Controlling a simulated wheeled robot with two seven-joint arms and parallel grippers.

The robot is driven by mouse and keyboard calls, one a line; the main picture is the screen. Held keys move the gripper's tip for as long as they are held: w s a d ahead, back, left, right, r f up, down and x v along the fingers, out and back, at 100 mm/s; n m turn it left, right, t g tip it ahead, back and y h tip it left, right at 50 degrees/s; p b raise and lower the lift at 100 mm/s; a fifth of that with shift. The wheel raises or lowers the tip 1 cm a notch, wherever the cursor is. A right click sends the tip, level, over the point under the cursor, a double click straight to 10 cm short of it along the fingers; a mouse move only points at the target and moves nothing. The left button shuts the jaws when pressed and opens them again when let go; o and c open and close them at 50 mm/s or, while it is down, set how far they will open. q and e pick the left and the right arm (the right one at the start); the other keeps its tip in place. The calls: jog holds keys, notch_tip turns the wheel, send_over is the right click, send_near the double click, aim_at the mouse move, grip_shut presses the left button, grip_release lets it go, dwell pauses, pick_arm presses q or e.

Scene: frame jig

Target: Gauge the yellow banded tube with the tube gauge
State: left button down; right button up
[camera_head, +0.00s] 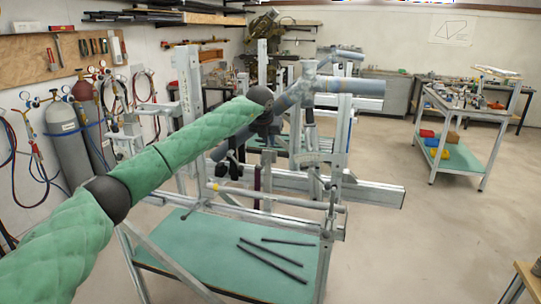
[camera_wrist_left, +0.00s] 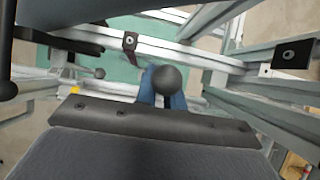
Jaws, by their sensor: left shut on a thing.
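My left arm comes in from the left, and my left gripper (camera_head: 267,136) is in the middle of the jig, partly lost among its posts. In the left wrist view, its blue fingers stand either side of a dark round knob (camera_wrist_left: 167,79), and it is shut on this. The knob may belong to the tube gauge; I cannot tell. A pale horizontal tube (camera_head: 285,197) with a small yellowish mark near its left end lies below the gripper and may be the yellow banded tube. A small yellow patch (camera_wrist_left: 75,88) shows in the left wrist view. My right gripper is not in view.
Thick blue-grey tubes (camera_head: 355,88) and the jig's metal post (camera_head: 340,150) stand close to the gripper. A green shelf (camera_head: 200,235) below carries several black rods (camera_head: 270,262). A trolley (camera_head: 465,145) stands at right, with clear floor before it.

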aim_at(267, 153)
pick_arm(q)
jog(key=shift+s+a+r, duration=0.1)
jog(key=shift+s+a, duration=0.1)
jog(key=shift+s, duration=0.45)
jog(key=shift+s+a+b, duration=0.2)
jog(key=shift+s+b, duration=0.2)
jog(key=shift+b, duration=0.15)
jog(key=shift+s+a, duration=0.1)
jog(key=shift+s, duration=0.4)
jog(key=shift+s+a+f+b, duration=0.2)
jog(key=shift+s+f+b, duration=0.05)
jog(key=shift+s+b, duration=0.35)
jog(key=shift+s+a, duration=0.15)
jog(key=shift+s, duration=0.25)
jog(key=shift+b, duration=0.3)
